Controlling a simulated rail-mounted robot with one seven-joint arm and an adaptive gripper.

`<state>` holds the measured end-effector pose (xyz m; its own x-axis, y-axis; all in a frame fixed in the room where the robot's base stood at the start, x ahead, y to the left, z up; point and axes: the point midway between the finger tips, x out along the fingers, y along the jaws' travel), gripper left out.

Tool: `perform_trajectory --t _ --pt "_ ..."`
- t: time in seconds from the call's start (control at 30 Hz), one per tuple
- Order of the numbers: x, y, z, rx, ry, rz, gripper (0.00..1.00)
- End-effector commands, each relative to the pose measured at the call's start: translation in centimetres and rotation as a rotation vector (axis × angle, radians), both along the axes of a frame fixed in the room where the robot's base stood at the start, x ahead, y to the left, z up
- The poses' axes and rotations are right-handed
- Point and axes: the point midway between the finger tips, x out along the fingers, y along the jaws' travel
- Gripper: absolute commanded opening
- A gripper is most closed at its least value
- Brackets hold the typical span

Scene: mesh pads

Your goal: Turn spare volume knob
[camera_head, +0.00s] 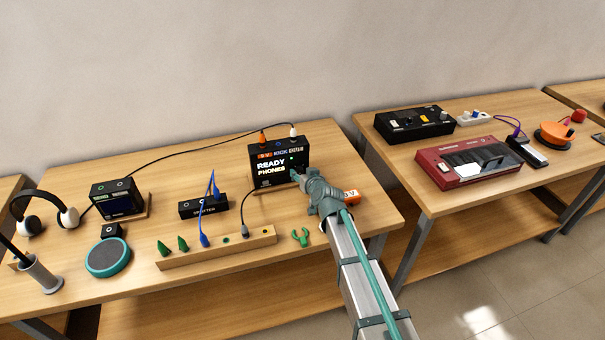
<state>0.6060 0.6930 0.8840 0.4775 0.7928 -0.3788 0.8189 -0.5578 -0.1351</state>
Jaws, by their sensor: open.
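A black box (268,164) with a lit front reading "READY PHONES" stands at the back right of the middle table. My gripper (297,177) is open at the lower right of this front, close to it or touching it; I cannot tell which. My gripper and wrist cover that corner. I cannot make out a volume knob there, and whether one is between the fingers is hidden. A small green light (291,160) shows just above the gripper.
A black splitter (203,206) has blue cables.

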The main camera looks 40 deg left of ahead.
Motion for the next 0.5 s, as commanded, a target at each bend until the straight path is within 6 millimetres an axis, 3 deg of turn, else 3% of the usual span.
perform_trajectory --t 0.03,0.33,0.5 --pt "0.0 -0.01 0.0 0.0 0.0 0.0 0.5" --pt "0.0 -0.03 0.02 0.0 0.0 0.0 0.0" --pt "0.01 -0.04 -0.01 0.001 0.002 0.0 0.0"
